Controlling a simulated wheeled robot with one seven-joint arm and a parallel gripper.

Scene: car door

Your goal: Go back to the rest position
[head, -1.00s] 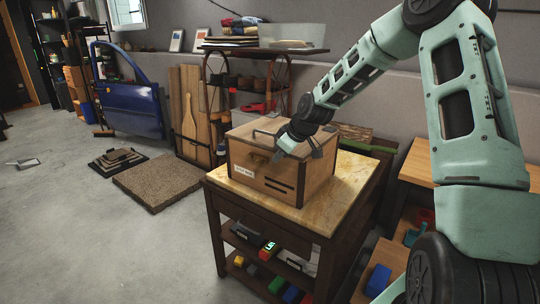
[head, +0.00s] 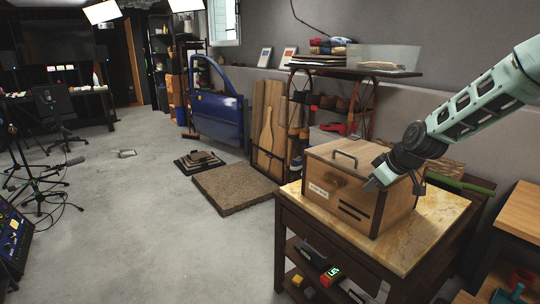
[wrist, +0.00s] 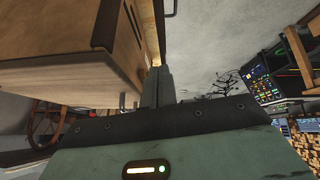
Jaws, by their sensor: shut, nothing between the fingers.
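My gripper (head: 373,184) is shut and empty. In the head view it overlaps the upper right part of a wooden box (head: 352,207); I cannot tell whether they touch. In the wrist view the dark fingers (wrist: 157,84) are together, and the box (wrist: 50,48) fills the upper left beside them. The box has a handle on its top, a pale label and dark slots on its front. My arm reaches in from the right edge of the head view.
The box stands on a table (head: 433,232) with a pale top and a lower shelf holding small items. A blue car door (head: 218,118), a brown mat (head: 233,188) and a loaded shelf (head: 355,72) are behind. Open grey floor lies left, with tripods at the far left.

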